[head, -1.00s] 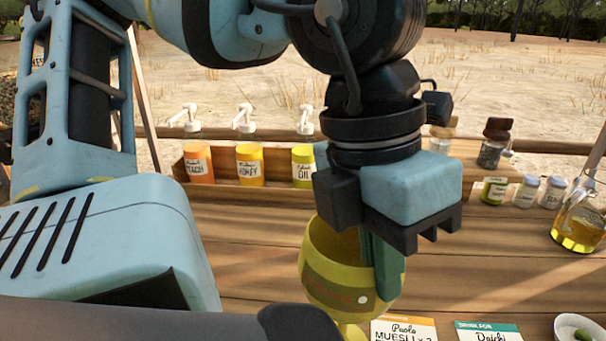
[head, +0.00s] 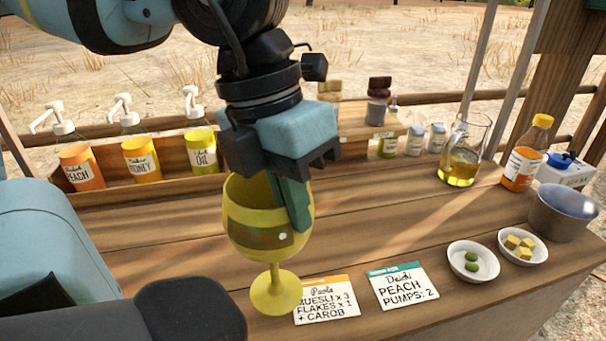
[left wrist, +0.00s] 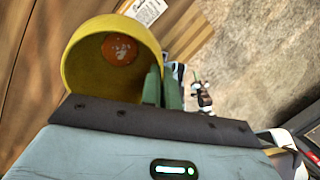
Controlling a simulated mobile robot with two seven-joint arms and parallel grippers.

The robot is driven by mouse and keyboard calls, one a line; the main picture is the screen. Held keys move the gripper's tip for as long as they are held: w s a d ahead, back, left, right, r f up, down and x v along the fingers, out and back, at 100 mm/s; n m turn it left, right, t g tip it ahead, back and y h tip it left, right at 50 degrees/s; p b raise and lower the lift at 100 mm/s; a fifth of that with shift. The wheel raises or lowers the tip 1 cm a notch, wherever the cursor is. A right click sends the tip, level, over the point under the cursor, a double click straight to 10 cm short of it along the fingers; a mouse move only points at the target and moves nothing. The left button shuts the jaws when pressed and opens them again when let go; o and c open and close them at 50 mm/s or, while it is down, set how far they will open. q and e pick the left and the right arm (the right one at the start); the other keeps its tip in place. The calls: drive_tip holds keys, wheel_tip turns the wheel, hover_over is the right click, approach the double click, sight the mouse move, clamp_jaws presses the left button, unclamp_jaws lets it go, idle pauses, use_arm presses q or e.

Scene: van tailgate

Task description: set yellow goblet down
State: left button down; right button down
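The yellow goblet (head: 252,232) is upright, with a clear bowl band, stem and round foot in the head view. Its foot is just left of the Paolo card (head: 327,299); I cannot tell whether it touches the wooden counter. My left gripper (head: 292,205) is shut on the bowl's wall at its right side, fingers pointing down. In the left wrist view the goblet's open mouth (left wrist: 112,60) shows, with an orange-red round patch deep inside. The green fingers (left wrist: 162,88) straddle its rim. My right gripper is not in view.
The Daichi card (head: 404,287), a bowl with green pieces (head: 472,262), a bowl of yellow cubes (head: 522,247) and a metal pot (head: 563,212) stand to the right. Pump bottles (head: 142,160) stand in a rack behind. The counter (head: 400,215) is clear between them.

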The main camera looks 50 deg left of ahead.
use_arm(q)
drive_tip(key=w+a+f+p, duration=0.1)
drive_tip(key=w+a, duration=0.5)
drive_tip(key=w, duration=0.2)
drive_tip(key=shift+w+a, duration=0.2)
drive_tip(key=shift+w, duration=0.05)
drive_tip(key=shift+f, duration=0.1)
drive_tip(key=x, duration=0.3)
drive_tip(key=shift+s+a+f, duration=0.15)
drive_tip(key=shift+a+f, duration=0.05)
drive_tip(key=shift+a, duration=0.05)
drive_tip(key=c, duration=2.1)
unclamp_jaws()
drive_tip(key=shift+f, duration=0.2)
drive_tip(key=o, duration=0.4)
